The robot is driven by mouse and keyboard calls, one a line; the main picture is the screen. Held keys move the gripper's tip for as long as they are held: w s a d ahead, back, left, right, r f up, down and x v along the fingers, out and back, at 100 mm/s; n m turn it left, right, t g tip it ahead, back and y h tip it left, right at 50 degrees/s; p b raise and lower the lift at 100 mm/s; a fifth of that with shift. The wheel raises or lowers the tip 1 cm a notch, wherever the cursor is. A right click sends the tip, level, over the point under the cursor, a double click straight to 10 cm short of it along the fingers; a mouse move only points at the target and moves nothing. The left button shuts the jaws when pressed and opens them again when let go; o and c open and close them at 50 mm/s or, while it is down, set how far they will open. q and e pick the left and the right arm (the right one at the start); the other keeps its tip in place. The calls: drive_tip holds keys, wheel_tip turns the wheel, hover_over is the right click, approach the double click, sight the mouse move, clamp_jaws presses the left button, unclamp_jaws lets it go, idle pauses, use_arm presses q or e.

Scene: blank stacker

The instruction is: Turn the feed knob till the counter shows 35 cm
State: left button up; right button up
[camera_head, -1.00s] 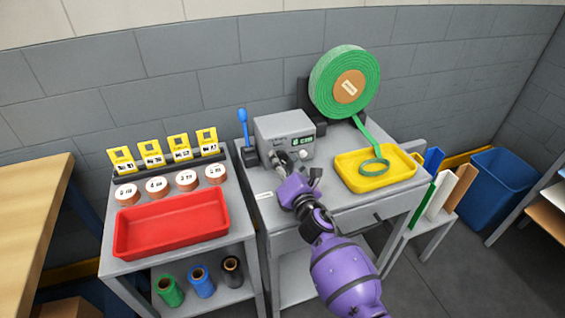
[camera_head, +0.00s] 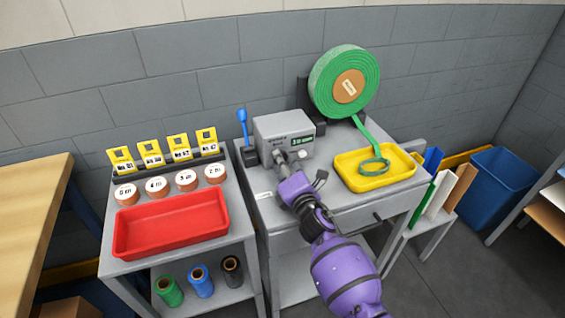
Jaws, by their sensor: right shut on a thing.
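The grey feeder box (camera_head: 284,130) stands on the right-hand table. Its small green counter display (camera_head: 302,141) is lit on the front, but its digits are too small to read surely. My right gripper (camera_head: 284,161) reaches the box's front and is shut on the feed knob, which its fingers mostly hide. A second small pale knob or button (camera_head: 302,154) shows right of the fingers. A big green roll (camera_head: 345,82) stands behind, and its green strip (camera_head: 374,150) runs down into the yellow tray (camera_head: 346,178) and curls there. My left gripper is not in view.
A blue-handled lever (camera_head: 242,122) stands left of the box. The left table holds a red tray (camera_head: 170,243), several labelled discs (camera_head: 157,186) and yellow cards (camera_head: 150,151). A blue bin (camera_head: 497,185) is at the right.

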drive_tip(key=shift+w+r+m, duration=0.1)
drive_tip(key=shift+r+m, duration=0.1)
drive_tip(key=shift+m, duration=0.6)
drive_tip(key=shift+r+m, duration=0.2)
drive_tip(key=shift+m, duration=0.6)
drive_tip(key=o, duration=1.1)
drive_tip(key=shift+d, duration=0.1)
drive_tip(key=shift+f, duration=0.15)
drive_tip(key=shift+s+d+f, duration=0.1)
drive_tip(key=shift+s+d, duration=0.05)
drive_tip(key=shift+s, duration=0.15)
drive_tip(key=v, duration=1.1)
drive_tip(key=shift+s, duration=0.15)
